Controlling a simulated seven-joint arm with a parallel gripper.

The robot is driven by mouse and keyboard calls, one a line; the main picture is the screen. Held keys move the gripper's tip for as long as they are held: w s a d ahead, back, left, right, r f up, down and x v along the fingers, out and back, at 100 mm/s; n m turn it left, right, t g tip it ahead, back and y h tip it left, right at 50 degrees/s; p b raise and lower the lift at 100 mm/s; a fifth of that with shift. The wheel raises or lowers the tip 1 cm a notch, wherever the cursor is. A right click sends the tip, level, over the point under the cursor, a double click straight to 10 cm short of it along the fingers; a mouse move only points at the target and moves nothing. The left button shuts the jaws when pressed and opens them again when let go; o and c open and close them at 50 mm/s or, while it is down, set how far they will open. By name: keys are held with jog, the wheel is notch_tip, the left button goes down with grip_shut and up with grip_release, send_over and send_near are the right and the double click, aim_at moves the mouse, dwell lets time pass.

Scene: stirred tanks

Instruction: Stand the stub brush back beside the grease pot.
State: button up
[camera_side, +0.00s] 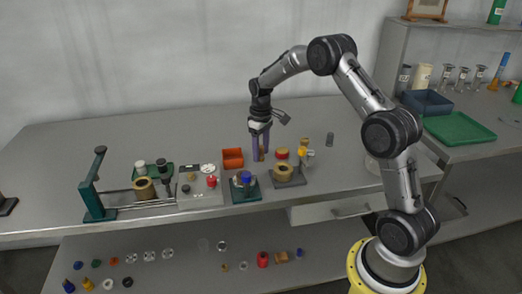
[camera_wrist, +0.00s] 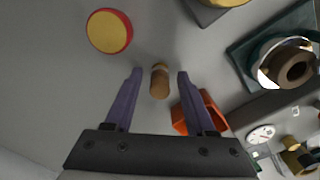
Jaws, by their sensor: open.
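A small brown wooden stub, which looks like the stub brush (camera_wrist: 159,82), is between the two purple fingers of my gripper (camera_wrist: 160,74) in the wrist view, with a gap on both sides. In the side view it shows as a thin tan shape (camera_side: 262,155) between the fingers and seems upright. My gripper (camera_side: 260,156) is open and low over the bench, pointing down. The grease pot, red with a yellow top (camera_wrist: 109,31), stands apart from the stub, to its upper left in the wrist view. In the side view the pot (camera_side: 282,154) is just right of my gripper.
An orange bin (camera_side: 232,158) stands close to the left of my gripper; in the wrist view it (camera_wrist: 205,108) lies by the right finger. A dark plate with a yellow ring (camera_side: 284,172) and a teal fixture (camera_side: 245,190) are in front. The bench behind is clear.

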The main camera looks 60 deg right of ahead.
aim_at(261, 146)
jog(key=shift+r, duration=0.1)
notch_tip(261, 146, up, 12)
jog(key=s+a+r+t, duration=0.2)
jog(key=s+a+r, duration=0.4)
jog(key=a+r, duration=0.15)
jog(key=s+a+r+t, duration=0.1)
jog(key=s+a+r, duration=0.1)
jog(key=s+a, duration=0.45)
jog(key=s+a+r+t, duration=0.1)
jog(key=s+a, duration=0.2)
jog(key=s, duration=0.6)
jog(key=s+a+f+t, duration=0.1)
jog(key=s+a+f, duration=0.1)
jog(key=s, duration=0.6)
jog(key=shift+s+a+f+t, duration=0.2)
jog(key=shift+s+f+t, duration=0.1)
jog(key=shift+f, duration=0.55)
